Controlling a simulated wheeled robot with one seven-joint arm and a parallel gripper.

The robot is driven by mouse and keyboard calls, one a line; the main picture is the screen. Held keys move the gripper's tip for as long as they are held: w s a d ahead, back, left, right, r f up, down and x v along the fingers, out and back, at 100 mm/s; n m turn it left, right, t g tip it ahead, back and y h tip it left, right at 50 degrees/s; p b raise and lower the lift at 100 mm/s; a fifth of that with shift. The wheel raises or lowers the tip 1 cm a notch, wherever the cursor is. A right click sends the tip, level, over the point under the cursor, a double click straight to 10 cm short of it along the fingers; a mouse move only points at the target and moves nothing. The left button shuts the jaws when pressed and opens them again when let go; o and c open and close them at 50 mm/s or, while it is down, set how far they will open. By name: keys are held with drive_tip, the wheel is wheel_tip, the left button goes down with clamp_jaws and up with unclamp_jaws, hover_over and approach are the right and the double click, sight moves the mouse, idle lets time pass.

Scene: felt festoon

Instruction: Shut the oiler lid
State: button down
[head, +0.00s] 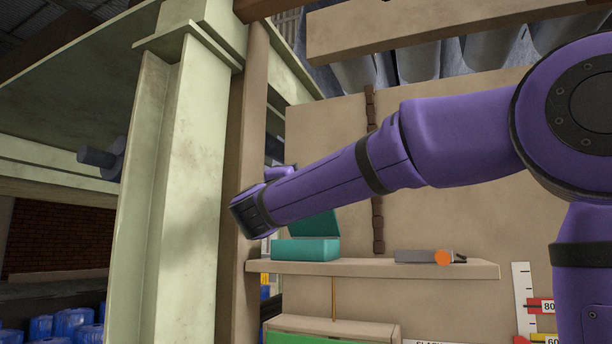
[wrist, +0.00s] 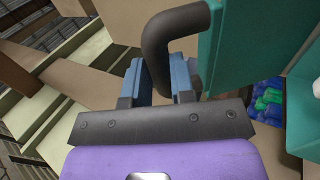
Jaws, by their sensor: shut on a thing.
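The oiler is taken to be the teal box (head: 305,250) on the wall shelf. Its teal lid (head: 316,224) stands up, open, tilted back. In the wrist view the lid (wrist: 245,55) is a large teal panel right of my gripper (wrist: 160,85), and part of the teal box (wrist: 301,115) shows at the right edge. A dark bent handle (wrist: 158,42) meets the lid's edge and runs down between my two blue fingers. My gripper is shut on this handle. In the head view my forearm hides the fingers and the handle.
The wooden shelf (head: 390,267) also carries a grey tool with an orange end (head: 442,258), right of the box. A pale green steel column (head: 165,170) and a wooden post (head: 237,150) stand close left of my wrist. A brown strap (head: 377,220) hangs on the panel behind.

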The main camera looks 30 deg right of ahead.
drive_tip(key=s+a+f, duration=0.1)
drive_tip(key=a+f, duration=0.1)
drive_tip(key=f, duration=0.4)
drive_tip(key=s+a+f+h, duration=0.1)
drive_tip(key=s+a+f, duration=0.1)
drive_tip(key=f, duration=0.4)
drive_tip(key=shift+s+f+t, duration=0.2)
drive_tip(key=shift+f+t, duration=0.05)
drive_tip(key=shift+t, duration=0.15)
drive_tip(key=c, duration=1)
unclamp_jaws()
drive_tip(key=shift+w+d, duration=0.2)
drive_tip(key=shift+d, duration=0.05)
drive_tip(key=v, duration=1.1)
drive_tip(key=shift+a+r, duration=0.1)
drive_tip(key=shift+r, duration=0.05)
